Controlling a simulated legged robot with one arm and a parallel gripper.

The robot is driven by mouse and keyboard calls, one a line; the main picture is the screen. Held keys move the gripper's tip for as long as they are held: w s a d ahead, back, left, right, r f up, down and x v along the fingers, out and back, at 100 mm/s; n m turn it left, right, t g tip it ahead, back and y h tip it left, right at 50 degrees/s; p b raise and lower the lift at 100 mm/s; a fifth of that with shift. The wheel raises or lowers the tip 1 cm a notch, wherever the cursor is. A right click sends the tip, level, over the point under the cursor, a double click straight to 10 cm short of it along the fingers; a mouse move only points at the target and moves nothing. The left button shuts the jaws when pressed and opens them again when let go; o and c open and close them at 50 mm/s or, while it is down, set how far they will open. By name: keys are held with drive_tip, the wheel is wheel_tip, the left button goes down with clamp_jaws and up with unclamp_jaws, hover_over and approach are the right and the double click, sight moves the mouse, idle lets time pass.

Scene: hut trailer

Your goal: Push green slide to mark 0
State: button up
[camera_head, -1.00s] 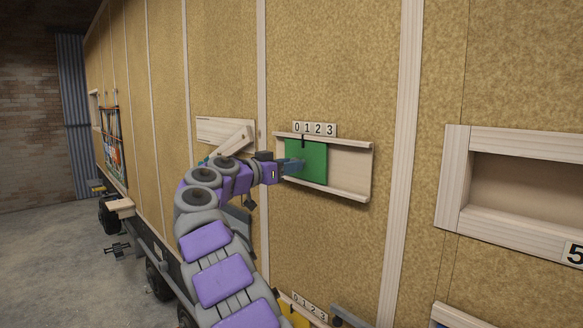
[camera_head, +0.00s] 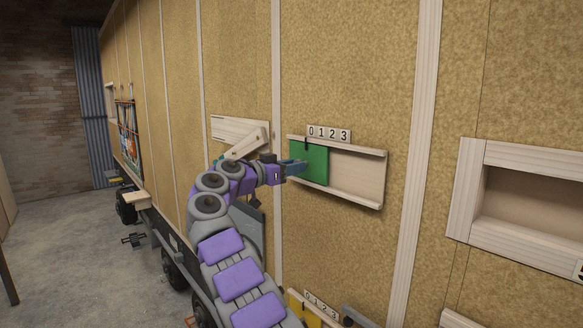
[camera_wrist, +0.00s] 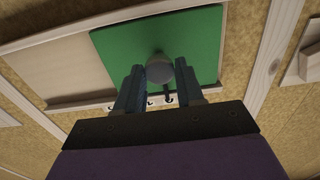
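The green slide (camera_head: 315,166) sits at the left end of its wooden frame (camera_head: 358,178) on the wall. Its dark pointer stands under the 0, a little to the left of it, on the number strip (camera_head: 329,133) reading 0 1 2 3. In the wrist view the slide (camera_wrist: 200,42) fills the upper middle, with a round grey knob (camera_wrist: 160,68) on its face. My gripper (camera_wrist: 160,72) has one finger on each side of the knob, both close against it. In the head view my gripper (camera_head: 299,167) lies in front of the slide's left part.
A wooden lever (camera_head: 247,143) on a board is left of the slide, behind my arm. Below is a yellow panel (camera_head: 303,312) with another number strip. An open wooden box (camera_head: 520,200) is at the right. The frame's right part is empty.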

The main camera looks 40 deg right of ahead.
drive_tip(key=shift+o, duration=1.4)
drive_tip(key=shift+w, duration=0.4)
drive_tip(key=shift+o, duration=0.8)
drive_tip(key=shift+d, duration=0.1)
drive_tip(key=shift+s, duration=0.1)
drive_tip(key=s+a+b, duration=0.1)
drive_tip(key=a, duration=1.6)
drive_tip(key=shift+a+b, duration=0.2)
drive_tip(key=shift+b, duration=0.1)
drive_tip(key=shift+f, duration=0.15)
